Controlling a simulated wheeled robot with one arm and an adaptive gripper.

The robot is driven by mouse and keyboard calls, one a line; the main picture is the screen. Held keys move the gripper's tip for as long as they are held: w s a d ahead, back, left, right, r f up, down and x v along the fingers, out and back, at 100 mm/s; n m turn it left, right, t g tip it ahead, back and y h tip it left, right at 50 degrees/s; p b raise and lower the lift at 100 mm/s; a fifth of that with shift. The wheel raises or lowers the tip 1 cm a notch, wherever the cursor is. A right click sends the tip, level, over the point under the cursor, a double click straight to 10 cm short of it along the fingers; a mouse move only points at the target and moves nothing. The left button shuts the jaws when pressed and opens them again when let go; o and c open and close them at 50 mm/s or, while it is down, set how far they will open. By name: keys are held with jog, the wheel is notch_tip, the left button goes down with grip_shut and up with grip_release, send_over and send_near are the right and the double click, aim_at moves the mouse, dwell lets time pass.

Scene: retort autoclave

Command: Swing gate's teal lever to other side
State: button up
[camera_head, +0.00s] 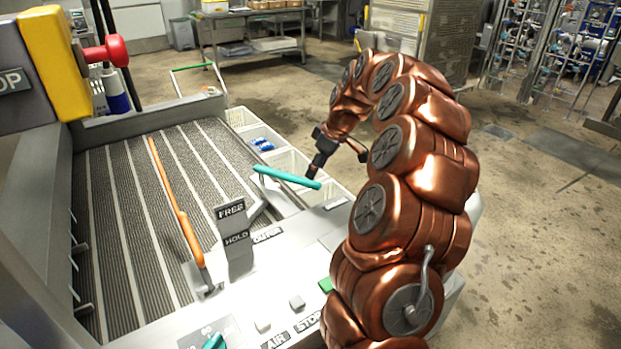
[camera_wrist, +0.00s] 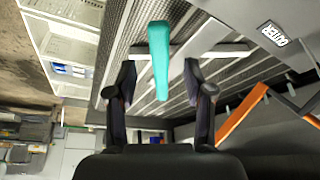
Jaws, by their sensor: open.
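The teal lever (camera_head: 286,177) is a flat bar at the right edge of the conveyor bed, above the grey panel. An "OUTER" label is on the panel beside it. My gripper (camera_head: 316,178) is at the lever's right end in the head view, where its fingertips are too small to make out. In the wrist view the teal lever (camera_wrist: 159,60) points down from the top between the two dark fingers of my gripper (camera_wrist: 160,80). The fingers are apart, with a gap on each side of the lever. The lever's pivot is not clearly visible.
An orange bar (camera_head: 175,205) runs along the ribbed bed (camera_head: 120,215). A grey post with "FREE" and "HOLD" labels (camera_head: 235,238) stands left of the lever. White bins (camera_head: 285,160) are behind the lever. A red knob (camera_head: 106,50) is at upper left. Open floor lies to the right.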

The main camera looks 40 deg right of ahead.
aim_at(309, 181)
jog(key=x, duration=0.5)
jog(key=shift+p, duration=0.3)
jog(key=shift+c, duration=0.2)
grip_shut()
